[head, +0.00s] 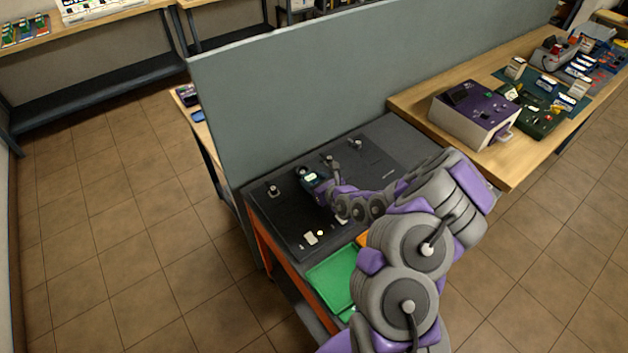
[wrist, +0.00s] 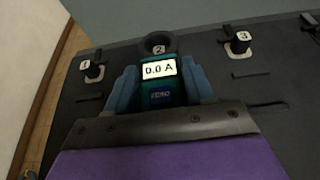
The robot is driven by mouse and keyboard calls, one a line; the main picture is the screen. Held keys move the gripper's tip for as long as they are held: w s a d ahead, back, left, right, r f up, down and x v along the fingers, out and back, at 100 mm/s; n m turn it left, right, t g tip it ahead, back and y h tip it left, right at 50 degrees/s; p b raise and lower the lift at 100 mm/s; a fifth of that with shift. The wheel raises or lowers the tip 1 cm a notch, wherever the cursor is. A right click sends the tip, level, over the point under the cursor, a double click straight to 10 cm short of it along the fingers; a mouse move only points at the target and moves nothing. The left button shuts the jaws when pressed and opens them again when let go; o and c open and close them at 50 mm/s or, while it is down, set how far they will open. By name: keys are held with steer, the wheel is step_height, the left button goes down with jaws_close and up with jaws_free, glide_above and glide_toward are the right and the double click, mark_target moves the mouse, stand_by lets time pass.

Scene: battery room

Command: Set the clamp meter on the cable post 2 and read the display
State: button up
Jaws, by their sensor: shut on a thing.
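The clamp meter (head: 311,179) is a small dark teal device, held over the black board in the head view. In the wrist view the clamp meter (wrist: 160,90) has a lit display reading "0.0 A". My gripper (head: 318,186) is shut on its body; in the wrist view my gripper (wrist: 160,88) has blue fingers on both sides. Cable post 2 (wrist: 158,49) shows its label at the meter's dark ring-shaped head. The ring appears to be around the post, but I cannot tell how fully. Post 1 (wrist: 92,70) stands left and post 3 (wrist: 239,42) right.
The black board (head: 365,172) lies on a bench against a grey partition (head: 310,80). A green tray (head: 332,278) sits at the bench's front. A purple-and-white box (head: 474,114) stands on the wooden table at right. Floor is clear at left.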

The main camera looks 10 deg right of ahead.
steer(key=shift+f, duration=0.45)
steer(key=o, duration=1.1)
steer(key=shift+c, duration=0.2)
steer(key=p+v, duration=0.6)
steer(key=p, duration=0.1)
steer(key=shift+r+p, duration=0.1)
steer(key=shift+p, duration=0.3)
steer(key=p+v, duration=0.5)
steer(key=p, duration=0.1)
